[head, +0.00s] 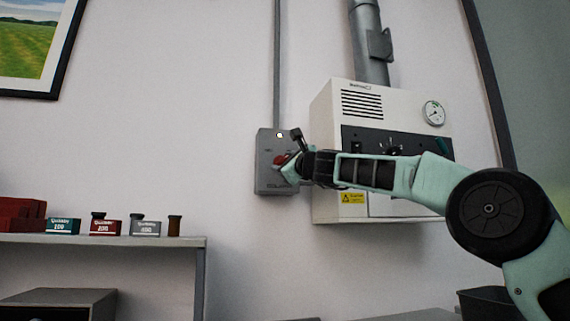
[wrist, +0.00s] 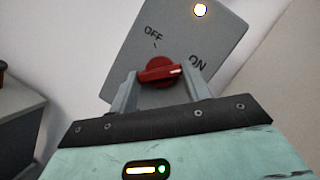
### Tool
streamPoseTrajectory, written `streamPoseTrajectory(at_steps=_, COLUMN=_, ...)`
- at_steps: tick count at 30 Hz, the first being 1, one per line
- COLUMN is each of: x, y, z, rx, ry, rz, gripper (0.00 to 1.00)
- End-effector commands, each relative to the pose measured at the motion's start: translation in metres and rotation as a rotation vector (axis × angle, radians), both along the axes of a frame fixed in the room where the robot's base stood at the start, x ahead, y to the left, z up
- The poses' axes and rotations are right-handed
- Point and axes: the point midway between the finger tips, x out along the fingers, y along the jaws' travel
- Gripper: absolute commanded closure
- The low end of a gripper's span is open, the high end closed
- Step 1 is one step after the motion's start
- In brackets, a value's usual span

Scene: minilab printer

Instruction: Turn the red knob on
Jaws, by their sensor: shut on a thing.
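The red knob (head: 280,160) is on a grey wall switch box (head: 265,180). In the wrist view the red knob (wrist: 158,70) sits below and between the OFF and ON labels on the box face (wrist: 190,38). Its white pointer mark points right, toward the ON side. My gripper (head: 288,165) reaches in from the right in the head view. In the wrist view my gripper (wrist: 161,82) has one finger on each side of the knob and is shut on it. The fingertips partly hide the lower edge of the knob.
A glowing lamp (wrist: 200,10) is lit on the switch box. A white wall unit with a gauge (head: 328,112) stands close to the right of the box, behind my arm. A shelf (head: 150,241) with small boxes is at lower left. The wall left of the box is clear.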

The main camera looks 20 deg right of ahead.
Motion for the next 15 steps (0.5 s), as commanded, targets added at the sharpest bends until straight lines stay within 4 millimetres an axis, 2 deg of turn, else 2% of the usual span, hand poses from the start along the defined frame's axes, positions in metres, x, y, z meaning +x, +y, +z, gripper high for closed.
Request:
streamPoseTrajectory(at_steps=2, x=0.0011, y=-0.0006, z=-0.0019, rx=0.002, ry=0.004, rz=-0.001, gripper=0.75)
streamPoseTrajectory(at_steps=3, x=0.0011, y=-0.0006, z=-0.0019, rx=0.002, ry=0.004, rz=-0.001, gripper=0.47)
streamPoseTrajectory(at_steps=5, x=0.0010, y=-0.0006, z=-0.0017, rx=0.002, ry=0.004, rz=-0.001, gripper=0.31)
streamPoseTrajectory(at_steps=15, x=-0.0015, y=-0.0008, z=-0.0017, rx=0.001, ry=0.001, rz=0.000, gripper=0.31)
